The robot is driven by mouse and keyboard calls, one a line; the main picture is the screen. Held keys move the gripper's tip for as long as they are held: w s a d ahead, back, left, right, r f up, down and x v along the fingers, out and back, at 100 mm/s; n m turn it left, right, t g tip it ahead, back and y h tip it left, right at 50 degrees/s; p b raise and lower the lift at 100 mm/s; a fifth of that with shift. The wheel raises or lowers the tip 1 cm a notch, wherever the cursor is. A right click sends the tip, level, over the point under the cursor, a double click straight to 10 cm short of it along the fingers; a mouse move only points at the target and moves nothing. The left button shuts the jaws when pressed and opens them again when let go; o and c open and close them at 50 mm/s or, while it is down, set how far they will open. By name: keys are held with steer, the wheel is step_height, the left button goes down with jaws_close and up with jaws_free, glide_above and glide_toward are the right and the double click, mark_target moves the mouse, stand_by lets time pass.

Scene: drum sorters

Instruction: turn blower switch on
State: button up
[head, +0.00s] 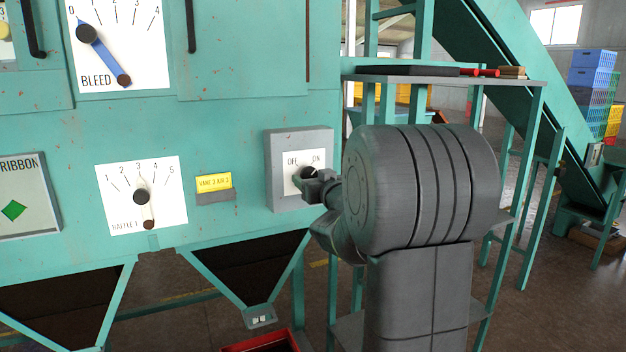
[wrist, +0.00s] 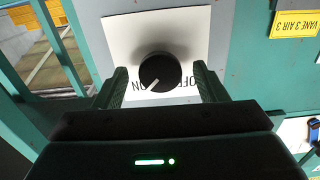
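The blower switch is a round black knob (wrist: 160,72) on a white plate lettered OFF and ON. It also shows in the head view (head: 308,172), partly behind my gripper. The wrist view sees the plate upside down. There, the knob's white pointer line slants toward the ON lettering. My gripper (wrist: 160,68) is open, with one finger on each side of the knob. A small gap shows between each finger and the knob, so I see no grip on it. In the head view my gripper (head: 321,187) is close in front of the plate.
The switch plate sits on a grey box (head: 285,140) on the green machine panel. A green stand with a shelf (head: 500,82) is at the right.

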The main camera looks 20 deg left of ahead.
steer(key=b+v, duration=0.2)
steer(key=v, duration=1.1)
steer(key=shift+s+d, duration=0.25)
steer(key=shift+s, duration=0.05)
steer(key=shift+w+a, duration=0.1)
steer(key=p+x, duration=0.2)
steer(key=x, duration=1.1)
steer(key=shift+w+a, duration=0.2)
